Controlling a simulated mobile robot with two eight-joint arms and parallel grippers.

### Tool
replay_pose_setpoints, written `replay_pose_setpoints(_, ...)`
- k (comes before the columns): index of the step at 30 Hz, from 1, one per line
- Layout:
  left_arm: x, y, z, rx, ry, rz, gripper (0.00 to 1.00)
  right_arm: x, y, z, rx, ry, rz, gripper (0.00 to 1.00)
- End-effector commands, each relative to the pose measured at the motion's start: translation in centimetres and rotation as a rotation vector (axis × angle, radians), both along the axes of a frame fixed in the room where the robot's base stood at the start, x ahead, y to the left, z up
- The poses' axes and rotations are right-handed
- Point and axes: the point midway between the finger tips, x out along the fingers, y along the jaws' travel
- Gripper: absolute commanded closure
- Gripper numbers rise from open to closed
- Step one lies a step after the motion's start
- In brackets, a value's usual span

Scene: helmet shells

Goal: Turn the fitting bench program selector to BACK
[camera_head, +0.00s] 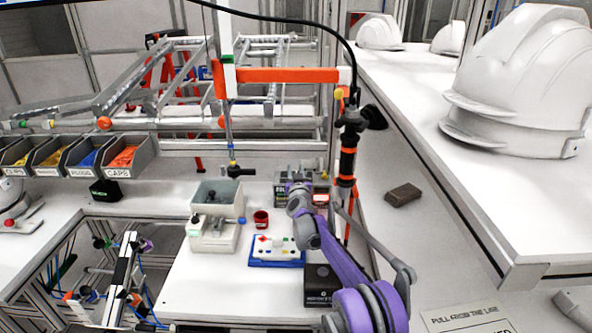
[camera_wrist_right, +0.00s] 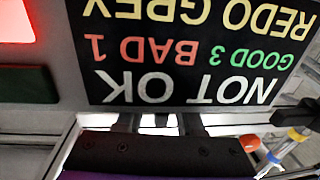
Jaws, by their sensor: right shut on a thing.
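My right gripper (camera_head: 298,181) is at the dark-screened panel (camera_head: 322,198) at the back of the white fitting bench. Its purple arm comes in from the lower right. The screen (camera_wrist_right: 190,55) appears upside down and reads NOT OK, GOOD 3, BAD 1, REDO GREY. My left gripper is not in view.
A blue-edged button board (camera_head: 276,251), a red cup (camera_head: 261,219), a grey bin (camera_head: 217,198) and a black box (camera_head: 320,284) stand near the arm. A post with orange bands (camera_head: 347,165) rises close on the right. White helmet shells (camera_head: 520,85) sit on the right counter.

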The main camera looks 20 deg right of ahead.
Motion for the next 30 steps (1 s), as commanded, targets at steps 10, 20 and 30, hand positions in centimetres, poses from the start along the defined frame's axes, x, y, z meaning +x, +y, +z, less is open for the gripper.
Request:
replay_pose_setpoints(10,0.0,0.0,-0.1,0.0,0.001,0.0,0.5,0.0,0.0,-0.1,0.0,0.0,-0.001,0.56)
replay_pose_setpoints(20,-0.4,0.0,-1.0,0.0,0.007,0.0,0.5,-1.5,0.3,-0.3,-0.001,0.002,0.0,0.56)
replay_pose_setpoints(30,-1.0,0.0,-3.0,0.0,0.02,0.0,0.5,-6.2,1.2,-0.3,-0.001,0.001,-0.001,0.56)
